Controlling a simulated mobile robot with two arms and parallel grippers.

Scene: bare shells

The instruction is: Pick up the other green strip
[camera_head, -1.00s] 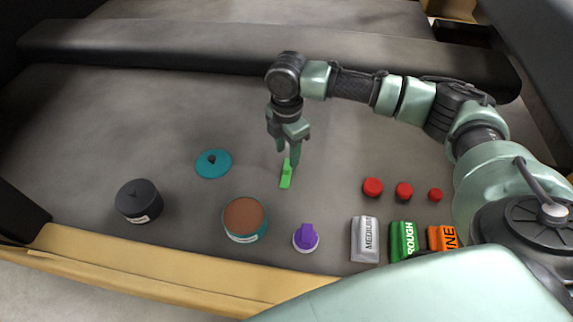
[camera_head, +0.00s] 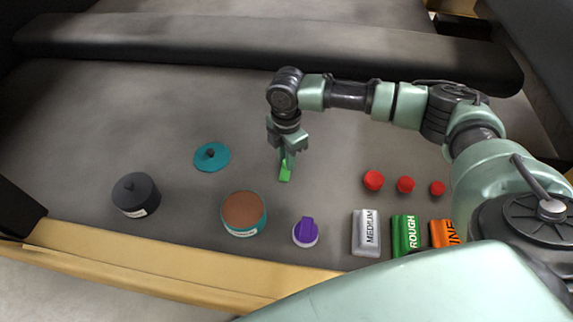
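A bright green strip (camera_head: 285,176) lies on the grey surface near the middle of the view. My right gripper (camera_head: 288,161) points down at it, with its fingertips at the strip's upper part. The fingers hide some of the strip, and I cannot tell whether they are shut on it. The strip's lower end shows below the fingertips and appears to rest on the surface. My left gripper is not in view. No second loose green strip shows.
A teal lid (camera_head: 211,157), a black lidded pot (camera_head: 135,195), a brown-topped teal tin (camera_head: 243,213) and a purple-topped piece (camera_head: 305,232) stand left and in front. Red pieces (camera_head: 373,180) and blocks marked MEDIUM (camera_head: 365,233), ROUGH (camera_head: 405,236) and an orange one (camera_head: 442,234) are right.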

